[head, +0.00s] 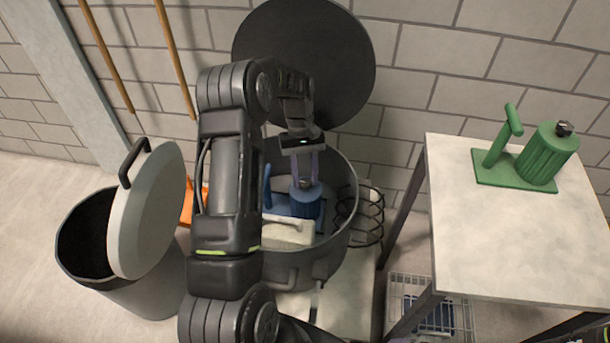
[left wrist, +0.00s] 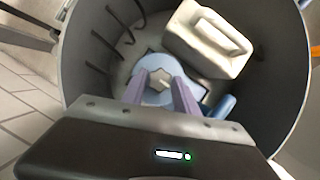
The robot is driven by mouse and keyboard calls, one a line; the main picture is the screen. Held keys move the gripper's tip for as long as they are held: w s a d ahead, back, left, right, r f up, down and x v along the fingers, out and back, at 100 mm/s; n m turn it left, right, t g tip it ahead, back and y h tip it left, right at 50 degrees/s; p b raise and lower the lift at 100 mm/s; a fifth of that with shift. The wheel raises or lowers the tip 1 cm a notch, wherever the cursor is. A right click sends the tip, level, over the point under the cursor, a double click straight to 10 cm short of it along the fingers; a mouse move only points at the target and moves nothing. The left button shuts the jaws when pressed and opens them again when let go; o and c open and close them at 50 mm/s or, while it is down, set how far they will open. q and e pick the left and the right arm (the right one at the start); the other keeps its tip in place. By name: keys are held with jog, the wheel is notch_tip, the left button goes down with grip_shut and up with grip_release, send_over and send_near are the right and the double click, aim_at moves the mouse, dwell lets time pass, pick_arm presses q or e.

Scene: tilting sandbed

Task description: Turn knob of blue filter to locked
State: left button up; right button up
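The blue filter (head: 306,203) stands inside a large grey round drum (head: 345,190), with a blue handle (head: 267,186) at its left. My left gripper (head: 305,176) points down into the drum at the knob. In the left wrist view the two purple fingers of my left gripper (left wrist: 162,82) are apart, with the knob (left wrist: 161,85) showing between them over the blue filter (left wrist: 205,68). I cannot tell whether the fingers touch the knob. My right gripper is out of view.
A cream block (head: 288,232) lies in the drum beside the filter. The drum's dark round lid (head: 340,60) stands open behind. A green filter (head: 540,155) is on the right table (head: 500,240). A grey bin (head: 130,285) with a tilted lid (head: 150,215) stands left.

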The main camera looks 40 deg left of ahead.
pick_arm(q)
jog(key=o, duration=0.4)
jog(key=shift+c, duration=0.2)
jog(key=shift+w+a+r, duration=0.2)
jog(key=shift+r, duration=0.35)
jog(key=p+v, duration=0.2)
jog(key=v, duration=0.4)
jog(key=shift+r, duration=0.3)
jog(key=shift+w+a, duration=0.1)
jog(key=shift+f, duration=0.1)
